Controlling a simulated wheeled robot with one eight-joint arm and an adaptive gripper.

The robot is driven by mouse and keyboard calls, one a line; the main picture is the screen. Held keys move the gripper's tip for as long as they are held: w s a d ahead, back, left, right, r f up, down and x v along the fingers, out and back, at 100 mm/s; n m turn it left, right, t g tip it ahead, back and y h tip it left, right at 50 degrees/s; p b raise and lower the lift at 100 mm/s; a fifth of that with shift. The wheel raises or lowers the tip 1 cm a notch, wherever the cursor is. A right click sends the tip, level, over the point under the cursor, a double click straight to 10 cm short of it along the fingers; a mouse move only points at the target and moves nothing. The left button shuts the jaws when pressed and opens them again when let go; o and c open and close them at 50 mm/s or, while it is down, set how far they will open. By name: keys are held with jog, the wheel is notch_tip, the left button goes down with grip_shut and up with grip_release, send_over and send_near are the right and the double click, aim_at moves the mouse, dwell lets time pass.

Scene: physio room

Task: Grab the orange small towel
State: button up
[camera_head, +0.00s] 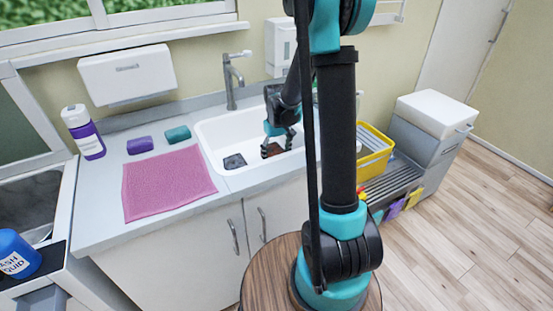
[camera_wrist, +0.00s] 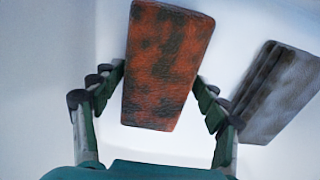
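The orange small towel (camera_wrist: 165,50) lies on the white sink floor, covered in dark stains, in the middle of the wrist view. In the head view it shows as a brownish patch (camera_head: 273,150) in the sink, partly hidden by my fingers. My gripper (camera_wrist: 160,78) is open, with one finger on each side of the towel's near part. The fingers look apart from it or nearly so; contact and height are hard to tell. In the head view my gripper (camera_head: 278,146) reaches down into the sink.
A grey, dark-stained folded towel (camera_wrist: 278,92) lies close right of the orange one; it also shows in the head view (camera_head: 234,161). The sink (camera_head: 213,128) walls surround my gripper, and a faucet (camera_head: 230,80) stands behind. A pink towel (camera_head: 165,182) and two rolled towels lie left.

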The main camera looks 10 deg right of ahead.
jog(key=c, duration=0.8)
jog(key=shift+c, duration=0.2)
